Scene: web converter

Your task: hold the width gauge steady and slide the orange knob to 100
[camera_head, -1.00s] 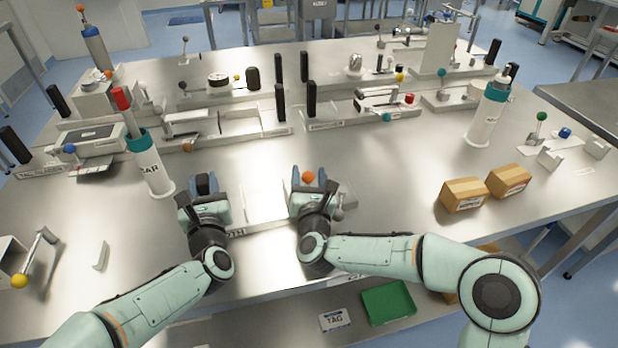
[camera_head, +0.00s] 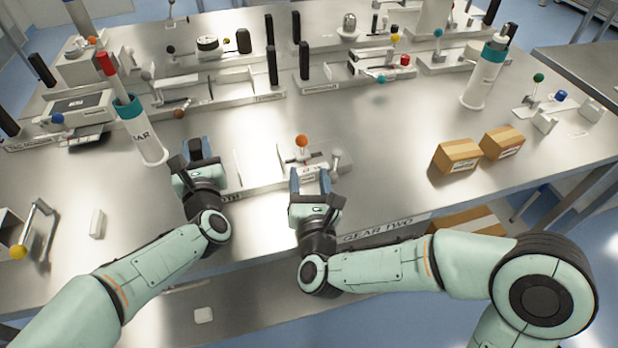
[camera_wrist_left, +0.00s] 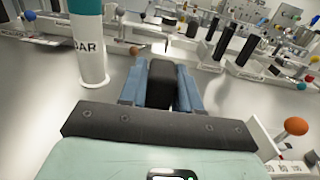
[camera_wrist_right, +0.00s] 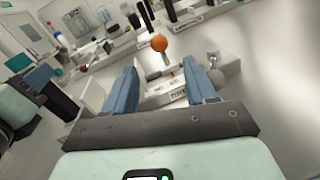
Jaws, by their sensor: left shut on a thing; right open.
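The width gauge (camera_head: 268,180) is a low pale fixture near the table's front edge. Its orange knob (camera_head: 301,141) stands on a short stem and also shows in the right wrist view (camera_wrist_right: 159,42) and the left wrist view (camera_wrist_left: 296,126). My left gripper (camera_head: 195,150) is shut on a black upright grip (camera_wrist_left: 162,84) at the gauge's left end. My right gripper (camera_head: 309,178) is open and empty, on the near side of the knob, its fingers pointing toward it without touching.
A white cylinder with a teal collar (camera_head: 150,148) stands left of my left gripper. Two cardboard boxes (camera_head: 457,155) sit to the right. A grey lever with a ball end (camera_head: 336,154) stands just right of the knob. Bare table lies between it and the boxes.

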